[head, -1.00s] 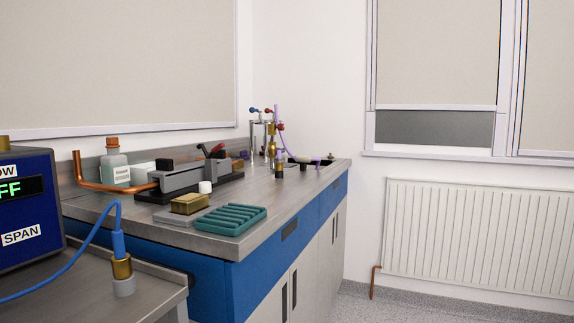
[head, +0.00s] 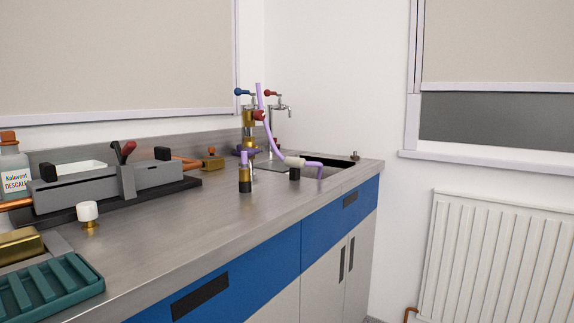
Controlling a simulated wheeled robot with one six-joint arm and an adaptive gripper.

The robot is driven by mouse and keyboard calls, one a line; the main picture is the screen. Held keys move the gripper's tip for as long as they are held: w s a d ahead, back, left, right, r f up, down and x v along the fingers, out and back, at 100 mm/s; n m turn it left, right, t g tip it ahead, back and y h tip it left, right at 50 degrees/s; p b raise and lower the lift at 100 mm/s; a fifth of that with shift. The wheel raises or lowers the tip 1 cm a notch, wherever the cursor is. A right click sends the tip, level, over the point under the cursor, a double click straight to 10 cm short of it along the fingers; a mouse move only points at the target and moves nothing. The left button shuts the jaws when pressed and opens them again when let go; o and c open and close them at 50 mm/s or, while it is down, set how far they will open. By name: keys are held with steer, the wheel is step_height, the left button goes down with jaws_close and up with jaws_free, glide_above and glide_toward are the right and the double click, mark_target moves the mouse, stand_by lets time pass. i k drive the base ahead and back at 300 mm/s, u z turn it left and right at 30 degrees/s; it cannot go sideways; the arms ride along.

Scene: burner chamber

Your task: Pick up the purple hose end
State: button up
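A purple hose (head: 260,97) shows at the brass tap (head: 249,128) by the sink. It stands up above the tap and seems to run down behind it. Another short purple piece (head: 244,158) stands upright in a brass and black fitting (head: 245,181) on the worktop. I cannot tell which pieces join. My gripper is not in view.
A grey device (head: 100,185) on a black base, a white-capped brass piece (head: 88,214) and a teal ribbed tray (head: 45,290) stand on the left of the steel worktop (head: 200,235). The worktop's middle and front are mostly clear. A radiator (head: 490,260) is at right.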

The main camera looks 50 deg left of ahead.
mark_target(245, 171)
steer(key=i, duration=1.3)
steer(key=u, duration=3.6)
